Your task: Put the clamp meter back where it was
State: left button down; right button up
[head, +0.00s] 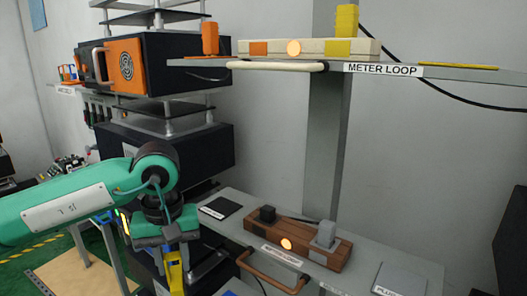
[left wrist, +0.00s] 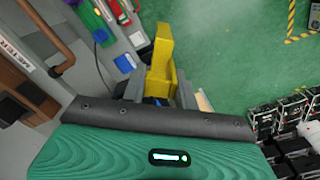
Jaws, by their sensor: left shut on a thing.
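My left gripper (head: 173,250) comes in from the left on a green arm and points downward. It is shut on a yellow thing, which looks like the clamp meter (head: 175,277) and hangs below the fingers, left of the lower shelf. In the left wrist view the yellow clamp meter (left wrist: 160,62) stands up between the two grey fingers (left wrist: 158,90). Its lower part is hidden by the gripper. My right gripper is not in view.
An upper shelf labelled METER LOOP (head: 382,69) carries a pale block (head: 300,48) with orange and yellow uprights and a flat yellow strip (head: 457,66). The lower shelf (head: 365,255) holds a wooden block (head: 320,250), a dark pad (head: 220,208) and a grey pad (head: 402,279). Equipment racks stand behind.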

pick_arm(q)
jog(key=a+f+m, duration=0.3)
jog(key=a+f, duration=0.1)
jog(key=f, duration=1.2)
jog(key=shift+s+a+m, duration=0.15)
jog(key=shift+s+m, duration=0.15)
jog(key=shift+s, duration=0.15)
jog(key=shift+f, duration=0.15)
